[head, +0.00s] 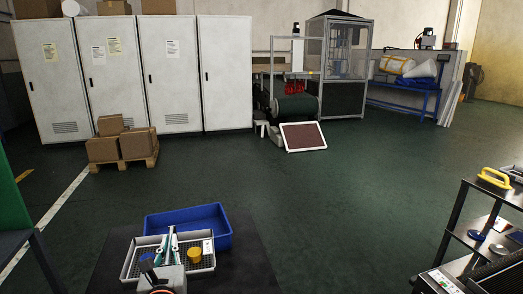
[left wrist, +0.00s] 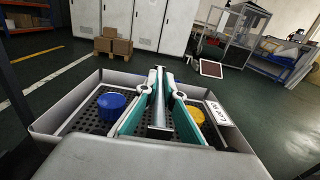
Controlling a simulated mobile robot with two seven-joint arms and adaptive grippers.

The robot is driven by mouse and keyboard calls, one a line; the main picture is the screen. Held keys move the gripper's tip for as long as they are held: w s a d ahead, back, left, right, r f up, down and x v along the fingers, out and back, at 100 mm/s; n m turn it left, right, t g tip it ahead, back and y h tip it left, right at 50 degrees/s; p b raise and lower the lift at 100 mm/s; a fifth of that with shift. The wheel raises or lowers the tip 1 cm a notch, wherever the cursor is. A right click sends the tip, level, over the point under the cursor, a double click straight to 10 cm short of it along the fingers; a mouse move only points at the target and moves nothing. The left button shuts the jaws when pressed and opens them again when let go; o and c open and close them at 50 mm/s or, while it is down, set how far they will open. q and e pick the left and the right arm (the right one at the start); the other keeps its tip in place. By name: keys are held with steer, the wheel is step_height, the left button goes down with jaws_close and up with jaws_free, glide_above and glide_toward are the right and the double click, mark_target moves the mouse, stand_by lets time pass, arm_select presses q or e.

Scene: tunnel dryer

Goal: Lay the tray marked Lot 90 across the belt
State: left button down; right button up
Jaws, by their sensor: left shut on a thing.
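A light grey tray with a perforated dark floor (head: 128,266) is at the bottom of the head view. It fills the lower half of the left wrist view (left wrist: 62,128). A white label (left wrist: 217,111) sits on its right side; its print is too small to read surely. A blue round piece (left wrist: 112,106) and a yellow round piece (left wrist: 195,116) lie in it. My left gripper (head: 171,245) is shut on the grey bar (left wrist: 160,110) in the tray's middle. I cannot tell whether the tray is raised. The dark belt (head: 297,106) is far off. My right gripper is not in view.
A blue bin (head: 190,220) stands right behind the tray on a dark tabletop (head: 255,260). A white-framed brown panel (head: 303,137) leans in front of the belt. Boxes on a pallet (head: 122,143) stand left. A shelf cart (head: 465,236) stands right. The floor between is clear.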

arm_select(q)
steer(key=s+r+m+h+p, duration=0.1)
steer(key=s+r+h+p, duration=0.1)
steer(key=s, duration=0.9)
steer(key=s+d+r+m+h+p, duration=0.1)
steer(key=s+r+p, duration=0.3)
steer(key=s, duration=0.7)
steer(key=shift+s+d+r+m+h, duration=0.15)
steer(key=shift+r+m+h, duration=0.15)
steer(key=shift+h, duration=0.2)
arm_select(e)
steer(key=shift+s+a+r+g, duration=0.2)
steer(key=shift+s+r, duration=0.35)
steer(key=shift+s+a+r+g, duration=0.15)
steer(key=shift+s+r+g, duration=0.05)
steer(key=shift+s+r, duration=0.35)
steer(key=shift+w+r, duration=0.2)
